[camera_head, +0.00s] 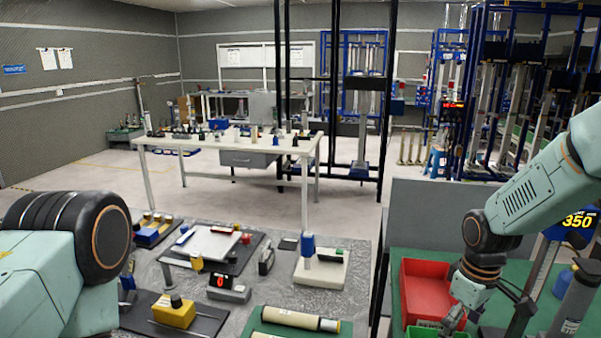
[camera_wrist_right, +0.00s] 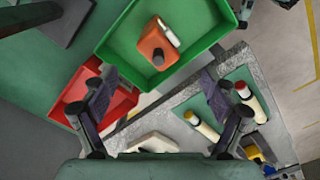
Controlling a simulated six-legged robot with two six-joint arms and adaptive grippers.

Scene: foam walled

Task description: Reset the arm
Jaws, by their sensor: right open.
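My right arm (camera_head: 535,185) comes in from the right in the head view and reaches down over the green-topped bench. My right gripper (camera_head: 462,312) hangs at the bins there, partly cut by the lower picture edge. In the right wrist view the gripper (camera_wrist_right: 158,90) has its two dark fingers spread wide with nothing between them. A green bin (camera_wrist_right: 118,40) holding an orange block with a grey knob (camera_wrist_right: 156,47) lies beyond the fingertips. My left arm (camera_head: 60,260) fills the lower left of the head view; its gripper is out of view.
A red bin (camera_head: 427,290) stands beside the right gripper; it also shows in the wrist view (camera_wrist_right: 75,93). A grey bottle (camera_head: 577,297) stands at right. The grey mat (camera_head: 340,268) carries instruments and cylinders. A white table (camera_head: 205,157) and dark posts stand behind.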

